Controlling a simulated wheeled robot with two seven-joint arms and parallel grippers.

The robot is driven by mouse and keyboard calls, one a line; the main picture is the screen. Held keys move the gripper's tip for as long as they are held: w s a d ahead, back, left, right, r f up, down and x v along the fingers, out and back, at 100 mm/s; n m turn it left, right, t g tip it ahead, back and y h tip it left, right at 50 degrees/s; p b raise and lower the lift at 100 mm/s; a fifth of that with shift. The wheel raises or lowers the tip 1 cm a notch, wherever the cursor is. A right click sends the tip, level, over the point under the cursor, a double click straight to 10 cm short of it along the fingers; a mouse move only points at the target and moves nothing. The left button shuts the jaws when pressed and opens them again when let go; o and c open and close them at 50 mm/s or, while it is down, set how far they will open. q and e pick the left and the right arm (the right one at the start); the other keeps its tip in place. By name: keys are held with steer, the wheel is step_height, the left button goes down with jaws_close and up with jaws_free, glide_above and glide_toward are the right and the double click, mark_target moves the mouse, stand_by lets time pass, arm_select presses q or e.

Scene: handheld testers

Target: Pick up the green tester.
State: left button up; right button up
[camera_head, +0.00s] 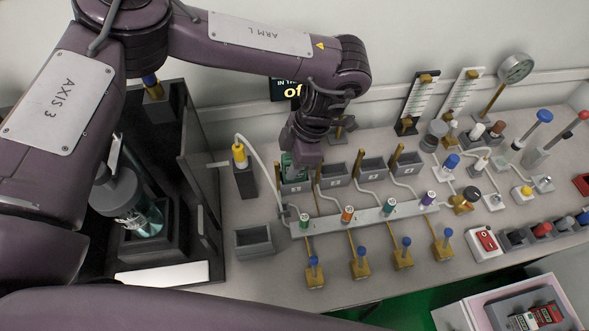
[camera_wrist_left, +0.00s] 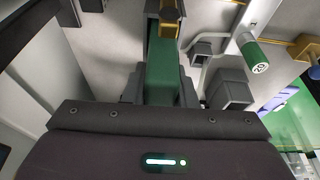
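The green tester (camera_head: 288,166) sits at the leftmost of the grey holders on the bench, partly hidden by my left gripper. My left gripper (camera_head: 301,158) points down right at it from above. In the left wrist view a long green body, seemingly the tester (camera_wrist_left: 162,72), lies straight ahead of the gripper, between dark grey parts on both sides. I cannot tell whether those parts are fingers or holder walls, nor whether the fingers touch the tester. My right gripper is not in view.
Grey holders (camera_head: 371,168) continue rightward. A rail (camera_head: 365,215) with coloured-capped parts and blue-knobbed brass valves (camera_head: 359,264) stand in front. A dark open cabinet (camera_head: 203,150) is at left. A tray (camera_head: 480,312) with small devices is at lower right. The bench is crowded.

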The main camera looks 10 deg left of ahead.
arm_select(q)
jaws_close()
